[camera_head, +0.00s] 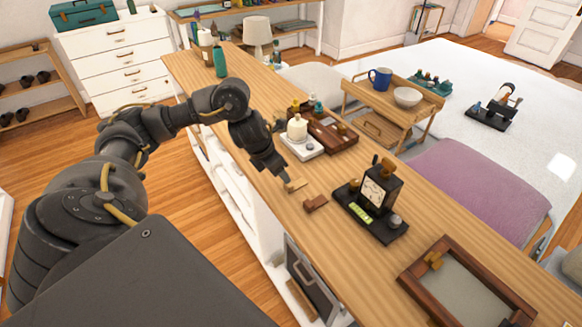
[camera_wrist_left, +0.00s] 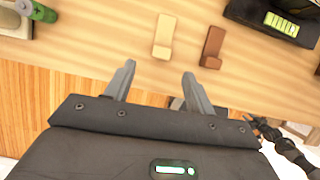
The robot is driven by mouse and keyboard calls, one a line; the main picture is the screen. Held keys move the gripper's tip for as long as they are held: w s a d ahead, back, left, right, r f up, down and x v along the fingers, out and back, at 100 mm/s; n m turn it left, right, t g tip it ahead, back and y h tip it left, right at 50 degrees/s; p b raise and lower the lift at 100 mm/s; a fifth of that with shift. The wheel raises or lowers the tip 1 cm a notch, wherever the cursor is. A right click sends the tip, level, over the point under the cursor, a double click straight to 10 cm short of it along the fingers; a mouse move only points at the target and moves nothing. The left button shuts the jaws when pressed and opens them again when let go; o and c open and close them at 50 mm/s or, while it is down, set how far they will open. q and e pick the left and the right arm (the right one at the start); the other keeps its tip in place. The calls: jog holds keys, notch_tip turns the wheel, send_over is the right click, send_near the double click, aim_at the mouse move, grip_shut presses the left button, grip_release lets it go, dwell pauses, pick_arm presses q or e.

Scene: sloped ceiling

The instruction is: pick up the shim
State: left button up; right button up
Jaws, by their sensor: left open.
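Two small notched blocks lie on the wooden counter; I cannot tell for certain which is the shim. One is a light tan block (camera_head: 296,185), which also shows in the left wrist view (camera_wrist_left: 163,37). The other is a reddish-brown block (camera_head: 315,203), to its right in the left wrist view (camera_wrist_left: 213,47). My left gripper (camera_wrist_left: 159,72) is open and empty, apart from both blocks. Its two fingers point toward the tan block from the counter's near edge. In the head view the gripper (camera_head: 282,174) is just behind the tan block.
A black stand with a dial box (camera_head: 377,190) is right of the blocks. A white device with a cream knob (camera_head: 297,130) and a brown case (camera_head: 333,130) stand behind. A wooden frame (camera_head: 408,280) lies at lower right. A dark jointed part (camera_wrist_left: 288,148) is at lower right.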

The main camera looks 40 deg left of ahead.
aim_at(296, 183)
pick_arm(q)
jog(key=x, duration=0.2)
jog(key=shift+w+d+f, duration=0.1)
jog(key=shift+w+f, duration=0.2)
jog(key=shift+w, duration=0.05)
jog(key=shift+w+f, duration=0.1)
jog(key=shift+f, duration=0.1)
jog(key=p+x, duration=0.1)
jog(key=x, duration=0.4)
jog(key=shift+d, duration=0.1)
pick_arm(e)
jog(key=shift+w+a+r, duration=0.2)
jog(key=shift+w+r, duration=0.15)
jog(key=shift+w, duration=0.15)
pick_arm(q)
jog(key=shift+r, duration=0.1)
jog(key=shift+c, duration=0.4)
jog(key=c, duration=1)
